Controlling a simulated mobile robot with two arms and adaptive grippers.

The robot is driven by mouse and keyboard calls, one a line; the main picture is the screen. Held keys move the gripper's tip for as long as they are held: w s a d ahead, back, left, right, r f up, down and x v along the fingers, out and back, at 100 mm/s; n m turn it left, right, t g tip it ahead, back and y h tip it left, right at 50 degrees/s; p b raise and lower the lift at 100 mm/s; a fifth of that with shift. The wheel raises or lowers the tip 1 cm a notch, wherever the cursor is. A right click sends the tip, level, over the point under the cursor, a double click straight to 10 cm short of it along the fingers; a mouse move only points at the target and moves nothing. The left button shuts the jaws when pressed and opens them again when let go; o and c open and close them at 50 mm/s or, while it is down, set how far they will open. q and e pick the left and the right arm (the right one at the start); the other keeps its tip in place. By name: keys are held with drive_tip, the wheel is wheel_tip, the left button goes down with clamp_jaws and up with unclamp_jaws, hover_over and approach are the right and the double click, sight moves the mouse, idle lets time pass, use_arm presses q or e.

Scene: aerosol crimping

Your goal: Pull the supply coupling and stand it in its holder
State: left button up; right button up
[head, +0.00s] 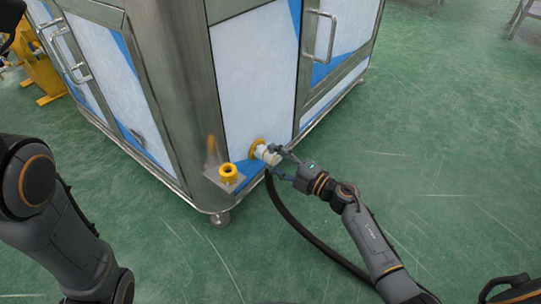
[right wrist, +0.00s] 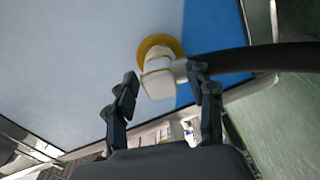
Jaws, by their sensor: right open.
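The supply coupling (head: 267,154) is a white fitting with a black hose, seated at a yellow ring on the lower cabinet panel. It also shows in the right wrist view (right wrist: 158,82), with the yellow ring (right wrist: 158,46) behind it. My right gripper (head: 278,163) is open at the coupling. In the right wrist view its fingers stand on either side of the white body, the right one close to the hose end; I cannot tell whether they touch it. The holder (head: 228,171) is a yellow ring on a metal bracket at the cabinet corner, left of the coupling. My left gripper does not show.
The black hose (head: 300,229) hangs from the coupling and runs along the green floor under my right arm. The steel cabinet (head: 184,80) has door handles and a low bottom rail. Yellow equipment (head: 44,72) stands at far left.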

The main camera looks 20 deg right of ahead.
sight(277, 160)
clamp_jaws()
drive_tip(key=shift+s, duration=0.1)
drive_tip(key=shift+p+v, duration=0.8)
drive_tip(key=shift+v, duration=2.15)
